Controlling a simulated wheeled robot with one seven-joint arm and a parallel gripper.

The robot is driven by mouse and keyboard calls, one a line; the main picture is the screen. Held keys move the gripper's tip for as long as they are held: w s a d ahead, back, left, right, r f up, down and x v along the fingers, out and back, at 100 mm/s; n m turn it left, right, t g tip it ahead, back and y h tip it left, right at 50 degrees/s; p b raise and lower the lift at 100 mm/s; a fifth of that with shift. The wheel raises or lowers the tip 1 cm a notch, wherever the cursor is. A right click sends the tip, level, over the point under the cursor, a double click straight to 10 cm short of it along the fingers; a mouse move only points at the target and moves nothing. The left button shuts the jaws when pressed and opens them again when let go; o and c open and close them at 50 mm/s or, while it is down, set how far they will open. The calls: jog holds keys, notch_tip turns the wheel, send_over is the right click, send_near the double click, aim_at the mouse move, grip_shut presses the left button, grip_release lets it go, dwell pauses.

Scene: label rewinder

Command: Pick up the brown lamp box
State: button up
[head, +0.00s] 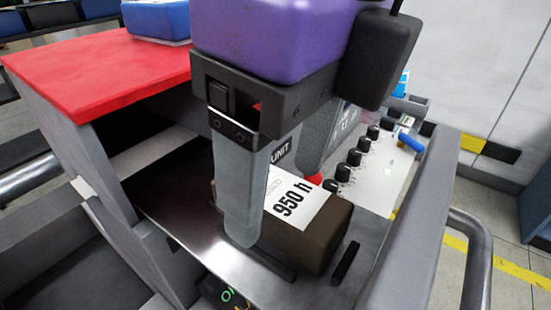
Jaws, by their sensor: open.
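The brown lamp box (325,245) lies on a shiny metal surface at the centre. A white label reading "950 h" is on its top. My gripper (280,203) is open and hangs over the box from above. Its near grey finger passes in front of the box's left part and hides it. The other finger shows behind, by the far side of the box. I cannot tell whether either finger touches the box.
A control panel (385,180) with several black knobs and a blue-handled lever (411,143) stands right of the box. A grey rail (415,225) runs along the right. A red-topped cabinet (90,75) with a blue container (157,18) is on the left.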

jog(key=shift+a+f, duration=0.15)
jog(key=shift+f, duration=0.85)
grip_shut()
